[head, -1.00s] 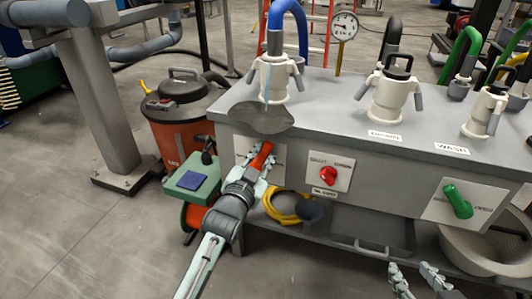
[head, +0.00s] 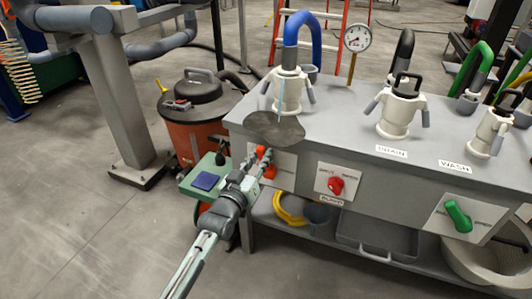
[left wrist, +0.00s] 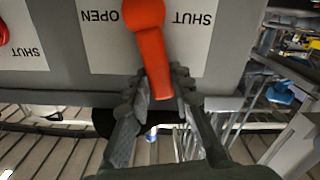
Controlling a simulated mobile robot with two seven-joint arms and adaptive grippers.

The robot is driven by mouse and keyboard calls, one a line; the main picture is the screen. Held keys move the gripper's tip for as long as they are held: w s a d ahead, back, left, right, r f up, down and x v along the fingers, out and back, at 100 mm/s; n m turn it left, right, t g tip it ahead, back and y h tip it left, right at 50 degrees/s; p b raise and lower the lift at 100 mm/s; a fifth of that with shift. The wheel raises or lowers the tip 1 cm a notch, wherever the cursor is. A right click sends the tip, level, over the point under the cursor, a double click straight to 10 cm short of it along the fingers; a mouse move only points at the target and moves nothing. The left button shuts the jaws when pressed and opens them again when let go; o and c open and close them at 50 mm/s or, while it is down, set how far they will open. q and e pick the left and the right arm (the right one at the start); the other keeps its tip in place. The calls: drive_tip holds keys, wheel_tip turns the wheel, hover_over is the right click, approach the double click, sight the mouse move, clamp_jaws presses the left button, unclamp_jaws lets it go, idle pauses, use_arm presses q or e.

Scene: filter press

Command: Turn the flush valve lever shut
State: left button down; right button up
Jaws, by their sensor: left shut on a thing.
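The flush valve lever, orange-red, is on the bench's front panel at the left; it shows in the head view (head: 269,172) and, larger, in the left wrist view (left wrist: 151,50). In the wrist view its plate reads OPEN on the left and SHUT on the right, upside down. The handle hangs between the two words, tilted slightly to the SHUT side. My left gripper (head: 264,158) is shut on the handle; in the wrist view its fingers (left wrist: 164,92) sit on both sides of the handle's end. The plate's label is mostly hidden by my gripper in the head view. My right gripper is out of view.
A red knob (head: 336,186) and a green lever (head: 458,216) are farther right on the panel. A pale blue stream falls from a hose fitting (head: 287,88) onto a dark puddle (head: 274,129) on the bench top. A red drum vacuum (head: 190,125) stands left of the bench.

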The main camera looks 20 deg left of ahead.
use_arm(q)
drive_tip(key=shift+a+f+n+p, duration=0.1)
drive_tip(key=shift+a+f+n, duration=0.2)
drive_tip(key=shift+a+n, duration=0.5)
drive_tip(key=shift+a+f+n+p, duration=0.15)
drive_tip(key=shift+a+f+n, duration=0.15)
drive_tip(key=shift+n, duration=0.9)
drive_tip(key=shift+a+f+n+p, duration=0.1)
drive_tip(key=shift+a+f+n, duration=0.3)
drive_tip(key=shift+n, duration=0.6)
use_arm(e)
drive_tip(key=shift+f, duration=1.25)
use_arm(q)
drive_tip(key=shift+a, duration=0.15)
drive_tip(key=c, duration=1.3)
unclamp_jaws()
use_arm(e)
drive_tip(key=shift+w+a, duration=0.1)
use_arm(q)
drive_tip(key=s, duration=1.2)
drive_tip(key=shift+a, duration=0.2)
